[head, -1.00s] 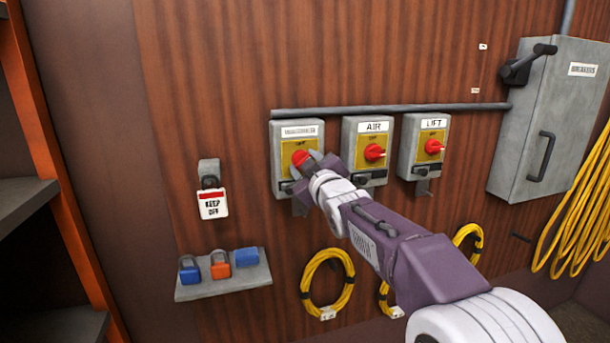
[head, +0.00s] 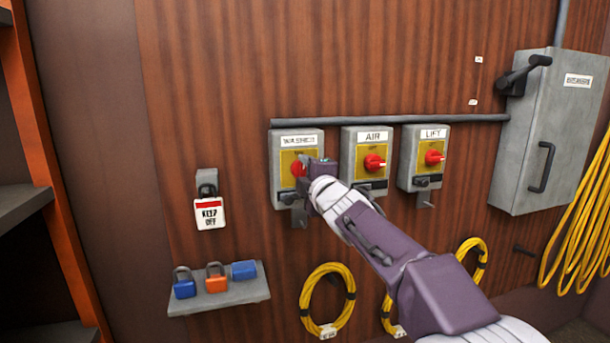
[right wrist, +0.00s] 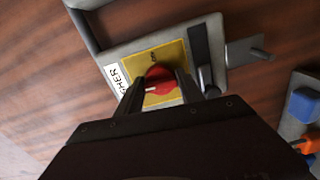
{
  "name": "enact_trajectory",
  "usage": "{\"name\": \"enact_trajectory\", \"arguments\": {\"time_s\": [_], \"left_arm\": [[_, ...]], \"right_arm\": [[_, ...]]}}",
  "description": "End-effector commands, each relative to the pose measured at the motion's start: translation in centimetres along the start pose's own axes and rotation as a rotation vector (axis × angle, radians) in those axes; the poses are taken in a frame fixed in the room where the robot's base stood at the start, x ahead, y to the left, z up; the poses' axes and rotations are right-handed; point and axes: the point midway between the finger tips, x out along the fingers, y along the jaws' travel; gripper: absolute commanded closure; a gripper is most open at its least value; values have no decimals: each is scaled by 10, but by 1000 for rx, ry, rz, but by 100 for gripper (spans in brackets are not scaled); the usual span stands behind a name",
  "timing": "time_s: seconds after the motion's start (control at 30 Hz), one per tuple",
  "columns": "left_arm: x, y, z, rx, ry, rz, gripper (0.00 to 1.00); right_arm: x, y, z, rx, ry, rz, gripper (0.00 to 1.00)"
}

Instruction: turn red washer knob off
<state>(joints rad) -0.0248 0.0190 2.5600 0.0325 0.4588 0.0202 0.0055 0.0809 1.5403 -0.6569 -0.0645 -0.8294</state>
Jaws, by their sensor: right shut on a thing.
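The red washer knob (head: 298,169) sits on a yellow plate on the grey box labelled WASHER (head: 284,192), the leftmost of three on the wall. My right gripper (head: 312,170) is at the knob and partly covers it in the head view. In the right wrist view the red knob (right wrist: 159,82) lies between the two dark fingers of my right gripper (right wrist: 160,88), which are shut on it. A white mark shows on the knob's face. My left gripper is in neither view.
The AIR box (head: 350,179) and LIFT box (head: 408,170) stand close to the right. A KEEP OFF tag (head: 209,214) hangs at left above a shelf (head: 219,295) with padlocks. Yellow cable coils (head: 328,268) hang below. A breaker box (head: 552,115) is at right.

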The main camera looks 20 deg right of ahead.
Motion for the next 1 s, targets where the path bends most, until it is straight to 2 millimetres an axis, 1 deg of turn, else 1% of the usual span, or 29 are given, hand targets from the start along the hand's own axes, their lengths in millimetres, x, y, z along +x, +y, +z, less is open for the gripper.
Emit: {"name": "enact_trajectory", "arguments": {"time_s": [0.3,0.8,0.83,0.87,0.9,1.0], "left_arm": [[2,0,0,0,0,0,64],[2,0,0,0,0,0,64],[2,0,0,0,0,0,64],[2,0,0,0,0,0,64],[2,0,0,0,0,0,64],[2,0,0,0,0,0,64]], "right_arm": [[0,-2,0,-89,0,-4,96],[0,-2,0,-104,0,-5,96],[0,-2,0,-104,0,-5,47],[0,-2,0,-103,0,-5,39],[0,-2,0,-103,0,-4,37],[0,-1,0,-102,0,-3,37]]}}
